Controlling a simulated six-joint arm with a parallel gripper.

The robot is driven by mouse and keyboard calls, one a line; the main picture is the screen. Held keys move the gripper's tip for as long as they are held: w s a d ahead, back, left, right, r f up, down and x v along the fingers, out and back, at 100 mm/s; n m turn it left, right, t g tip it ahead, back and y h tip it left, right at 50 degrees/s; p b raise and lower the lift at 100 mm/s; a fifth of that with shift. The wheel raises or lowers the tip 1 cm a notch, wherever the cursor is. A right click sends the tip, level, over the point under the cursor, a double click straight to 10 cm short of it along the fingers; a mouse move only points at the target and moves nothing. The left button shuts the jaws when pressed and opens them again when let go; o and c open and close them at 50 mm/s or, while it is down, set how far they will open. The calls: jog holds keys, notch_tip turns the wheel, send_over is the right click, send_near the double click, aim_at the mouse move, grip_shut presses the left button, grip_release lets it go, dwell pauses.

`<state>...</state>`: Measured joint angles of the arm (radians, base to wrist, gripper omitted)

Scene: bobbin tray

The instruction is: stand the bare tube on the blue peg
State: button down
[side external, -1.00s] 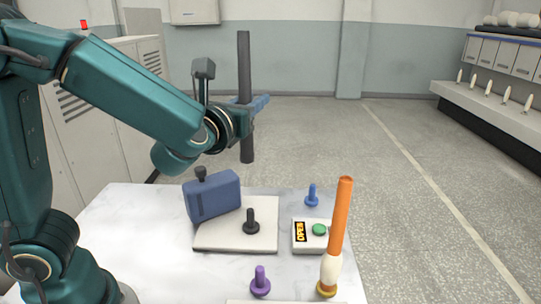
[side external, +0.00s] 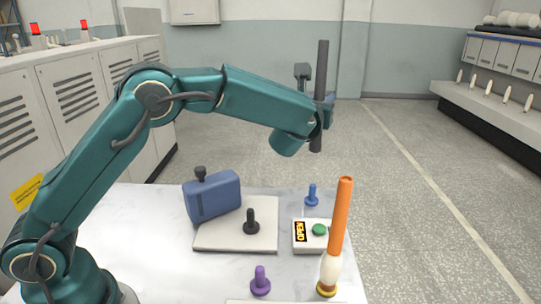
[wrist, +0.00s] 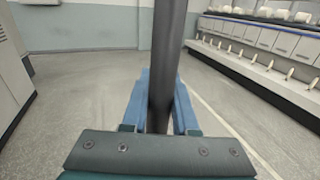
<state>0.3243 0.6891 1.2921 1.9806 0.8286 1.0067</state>
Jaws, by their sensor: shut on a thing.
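A long dark grey bare tube (side external: 321,75) is held upright in my gripper (side external: 326,108), high above the table. In the wrist view the tube (wrist: 167,60) stands between the two blue fingers of my gripper (wrist: 160,103), which are shut on it. The blue peg (side external: 312,195) stands empty on the table's far right part, behind the box with the green button. The tube's lower end is above the peg in the side view, well apart from it; the depth offset cannot be told. The peg is not in the wrist view.
An orange tube (side external: 341,215) stands on a yellow peg at the front right. A blue housing (side external: 212,198), a black peg (side external: 251,220) and a purple peg (side external: 260,281) are further left.

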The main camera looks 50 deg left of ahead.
aim_at(318, 149)
jog(key=shift+w+a+f, duration=0.25)
jog(key=shift+w+f, duration=0.15)
jog(key=shift+f, duration=1.35)
jog(key=shift+w+a+f, duration=0.3)
jog(key=shift+w+f, duration=0.15)
jog(key=shift+f, duration=1.25)
jog(key=shift+w+a+f, duration=0.25)
jog(key=shift+w+f, duration=0.15)
jog(key=shift+f, duration=1.35)
jog(key=shift+f, duration=0.3)
jog(key=shift+f, duration=0.5)
jog(key=shift+f, duration=0.1)
jog(key=shift+f, duration=0.35)
jog(key=shift+f, duration=0.15)
jog(key=shift+f, duration=1.05)
